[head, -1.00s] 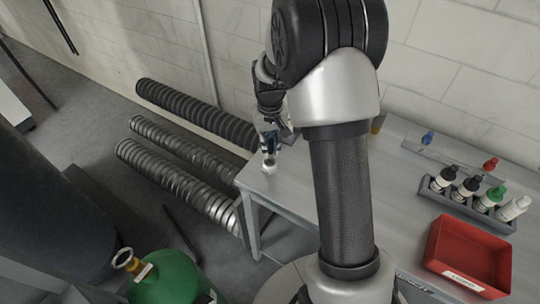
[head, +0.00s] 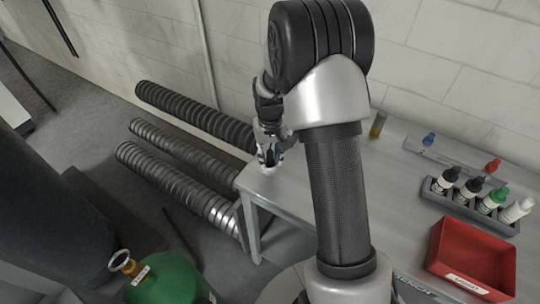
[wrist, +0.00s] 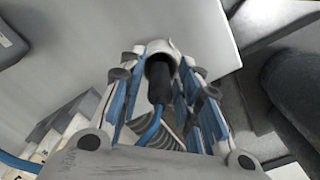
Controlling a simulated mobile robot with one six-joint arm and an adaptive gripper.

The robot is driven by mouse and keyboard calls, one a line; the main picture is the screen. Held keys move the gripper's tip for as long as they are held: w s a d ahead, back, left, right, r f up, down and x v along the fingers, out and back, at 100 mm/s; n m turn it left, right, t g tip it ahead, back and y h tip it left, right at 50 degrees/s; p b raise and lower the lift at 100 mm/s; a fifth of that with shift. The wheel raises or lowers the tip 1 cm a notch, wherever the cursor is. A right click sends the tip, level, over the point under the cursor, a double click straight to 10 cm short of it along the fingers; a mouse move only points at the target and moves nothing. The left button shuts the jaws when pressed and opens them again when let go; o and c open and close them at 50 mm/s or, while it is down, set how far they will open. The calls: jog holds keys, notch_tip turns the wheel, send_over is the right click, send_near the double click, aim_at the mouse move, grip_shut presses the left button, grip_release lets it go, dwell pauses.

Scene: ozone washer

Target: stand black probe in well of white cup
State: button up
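In the wrist view, the black probe (wrist: 160,80) lies between the fingers of my gripper (wrist: 162,58). Its blue cable (wrist: 151,132) runs back toward the palm. The white cup (wrist: 158,46) shows as a pale rounded shape around the probe's far end; how deep the probe sits in the well is hidden. The blue finger pads flank the probe, and their contact with it is unclear. In the head view, my gripper (head: 268,150) points down at the table's left end, and a small pale part of the cup (head: 268,168) shows under the fingertips.
The grey table (head: 325,195) has its left edge close to the cup. A bottle rack (head: 468,208) and a red bin (head: 472,256) stand at the right. Ribbed hoses (head: 180,175) lie on the floor at left, near a green cylinder (head: 168,280).

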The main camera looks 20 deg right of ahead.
jog(key=shift+r, duration=0.1)
notch_tip(320, 180, up, 12)
jog(key=p, duration=0.3)
jog(key=s+a+r+n+t, duration=0.15)
jog(key=s+a+r, duration=0.25)
jog(key=s+r, duration=0.4)
jog(key=s+a+r+t, duration=0.2)
jog(key=s+a+r, duration=0.2)
jog(key=s+r, duration=0.45)
jog(key=s+a+f+t, duration=0.1)
jog(key=s+a, duration=0.1)
jog(key=s, duration=0.7)
jog(key=shift+s+f+n, duration=0.25)
jog(key=shift+n, duration=0.2)
notch_tip(320, 180, down, 3)
jog(key=b, duration=0.3)
